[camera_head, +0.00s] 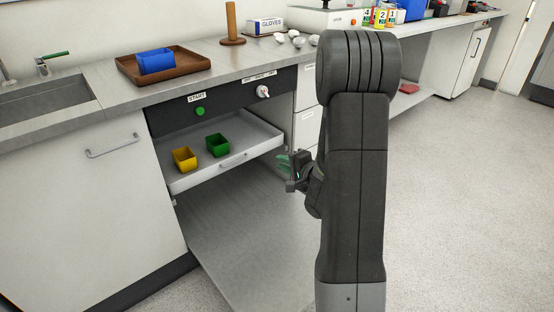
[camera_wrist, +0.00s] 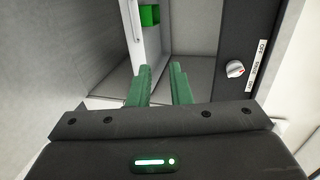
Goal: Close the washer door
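The washer has a dark front panel (camera_head: 225,103) with a green START button (camera_head: 200,111) and a white knob (camera_head: 263,91). Its grey door (camera_head: 245,235) appears to hang open, lowered out and down below the pulled-out rack. The white rack (camera_head: 238,160) holds a yellow bin (camera_head: 184,159) and a green bin (camera_head: 217,145). My gripper (camera_head: 284,163) is right of the rack, partly hidden by my arm. In the wrist view its green fingers (camera_wrist: 160,84) stand apart with nothing between them. The knob (camera_wrist: 235,69) and green bin (camera_wrist: 149,14) also show there.
White drawers (camera_head: 306,128) stand right of the washer.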

